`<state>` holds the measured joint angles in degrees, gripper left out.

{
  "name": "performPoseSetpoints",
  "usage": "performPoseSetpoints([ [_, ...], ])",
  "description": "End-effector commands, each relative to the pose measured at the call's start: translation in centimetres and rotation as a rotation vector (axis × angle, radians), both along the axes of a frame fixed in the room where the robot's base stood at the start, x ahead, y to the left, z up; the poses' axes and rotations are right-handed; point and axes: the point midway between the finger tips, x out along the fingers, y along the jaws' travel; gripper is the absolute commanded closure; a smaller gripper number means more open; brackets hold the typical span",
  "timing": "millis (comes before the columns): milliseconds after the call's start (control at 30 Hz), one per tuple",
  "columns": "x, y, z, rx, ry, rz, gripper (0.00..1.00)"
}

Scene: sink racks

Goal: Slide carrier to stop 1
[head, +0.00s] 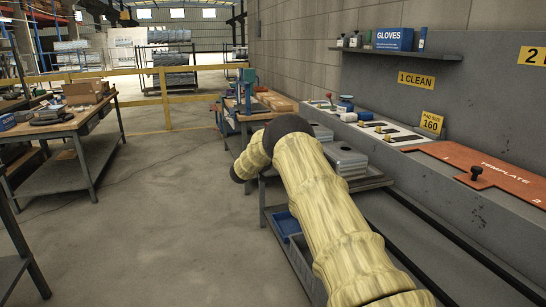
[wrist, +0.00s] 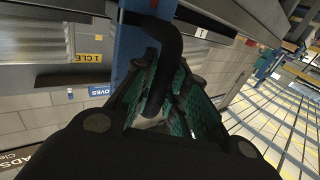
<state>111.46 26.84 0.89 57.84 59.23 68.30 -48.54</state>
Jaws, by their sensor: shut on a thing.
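In the wrist view my gripper (wrist: 165,88), with green-lined fingers, is closed around a black curved handle (wrist: 168,45). The handle stands in front of a blue upright (wrist: 128,48); it seems to belong to the carrier, whose body I cannot make out clearly. A white label with a single stroke (wrist: 200,33), perhaps the mark of stop 1, sits on a grey bar to the right of the handle. In the head view my arm hides the gripper and whatever it holds.
An orange template plate (head: 482,168) with a black knob lies on the ledge at right. Dark rails (head: 440,236) run below it. Grey metal trays (head: 345,157) are stacked beyond my arm. A workbench (head: 62,133) stands at left; the floor (head: 165,215) between is clear.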

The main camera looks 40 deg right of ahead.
Motion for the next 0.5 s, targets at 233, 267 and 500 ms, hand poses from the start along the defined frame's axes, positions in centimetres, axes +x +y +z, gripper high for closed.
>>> performPoseSetpoints([
  [233,0.28,0.00,0.58,-0.004,-0.006,0.005,0.63],
  [267,0.24,-0.02,0.55,-0.004,-0.005,0.004,0.63],
  [500,0.12,-0.01,0.44,-0.003,-0.004,0.002,0.63],
])
